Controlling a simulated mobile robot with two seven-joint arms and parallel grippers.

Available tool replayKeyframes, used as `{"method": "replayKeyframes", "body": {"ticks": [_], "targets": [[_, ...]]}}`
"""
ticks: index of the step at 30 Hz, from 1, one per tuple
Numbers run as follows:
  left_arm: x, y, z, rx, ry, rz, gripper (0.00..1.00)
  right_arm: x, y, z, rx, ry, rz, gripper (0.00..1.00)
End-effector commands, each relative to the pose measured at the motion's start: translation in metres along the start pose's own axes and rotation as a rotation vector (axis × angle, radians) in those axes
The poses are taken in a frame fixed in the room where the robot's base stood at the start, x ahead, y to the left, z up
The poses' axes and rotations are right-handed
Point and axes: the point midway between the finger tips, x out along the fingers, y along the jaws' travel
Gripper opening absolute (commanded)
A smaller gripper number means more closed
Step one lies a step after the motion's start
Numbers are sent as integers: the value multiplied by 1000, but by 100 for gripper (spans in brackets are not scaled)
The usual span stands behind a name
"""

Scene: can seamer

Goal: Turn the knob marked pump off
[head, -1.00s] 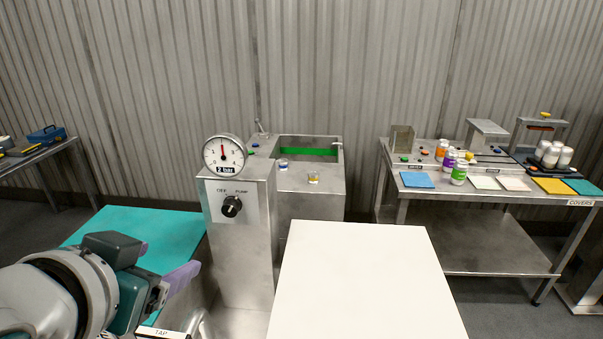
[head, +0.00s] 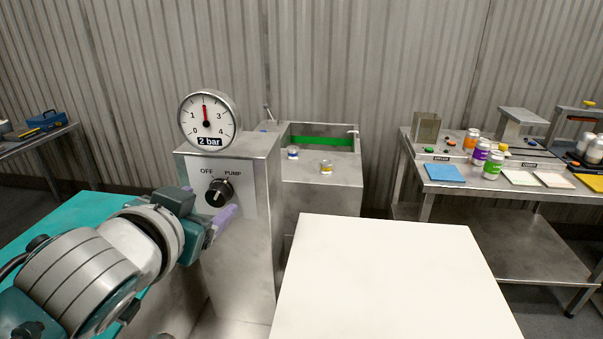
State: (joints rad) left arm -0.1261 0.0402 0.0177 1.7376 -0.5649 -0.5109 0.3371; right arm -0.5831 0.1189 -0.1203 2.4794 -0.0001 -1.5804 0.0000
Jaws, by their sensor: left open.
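The black knob (head: 219,192) is on the front plate of the steel pump post (head: 262,190), below the labels OFF on the left and PUMP on the right. I cannot tell surely which label its pointer faces. My left gripper (head: 214,212) is open, with pale purple fingers, just in front of and below the knob. One finger shows clearly beside the knob's lower right; the other is mostly hidden by the gripper body. I see no clear contact. The round gauge (head: 208,121), marked 2 bar, has its red needle pointing almost straight up. My right gripper is out of view.
A white tabletop (head: 385,275) stands to the right of the post, and a teal surface (head: 60,230) lies to its left. Behind is a steel tank (head: 325,180) with small jars. A steel bench (head: 500,190) with jars and coloured cards stands at right.

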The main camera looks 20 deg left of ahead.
Motion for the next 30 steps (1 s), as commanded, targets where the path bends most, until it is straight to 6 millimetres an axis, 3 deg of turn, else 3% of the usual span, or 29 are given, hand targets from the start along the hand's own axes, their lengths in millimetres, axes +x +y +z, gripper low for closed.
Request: {"method": "replayKeyframes", "body": {"ticks": [7,18,30], "targets": [[28,0,0,0,0,-1,73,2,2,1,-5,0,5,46],[33,0,0,-1,0,-1,72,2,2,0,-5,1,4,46],[33,0,0,-1,-1,0,27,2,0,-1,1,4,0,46]]}}
